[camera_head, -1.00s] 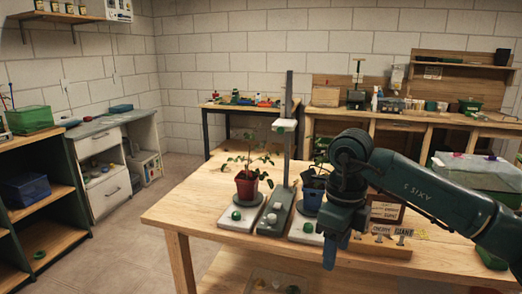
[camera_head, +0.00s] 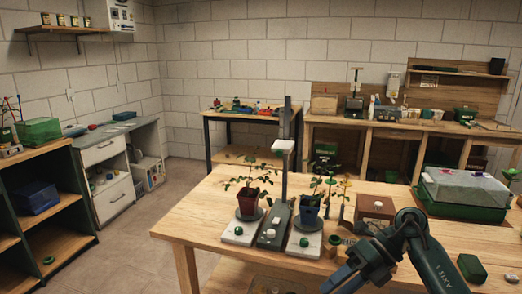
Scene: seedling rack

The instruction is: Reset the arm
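My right arm (camera_head: 432,258) comes in from the lower right, over the front right of the wooden table (camera_head: 210,222). My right gripper (camera_head: 339,279) is low in the picture, near the table's front edge and apart from the plants. Its blue fingers are small and angled, so whether they are open or shut cannot be told. My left gripper is not in view.
A wooden box (camera_head: 375,207) stands behind my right arm. A green tray with a clear lid (camera_head: 465,190) is at the table's right, with a dark green block (camera_head: 471,267) in front. A shelf unit (camera_head: 65,225) stands at the left. The table's left front is clear.

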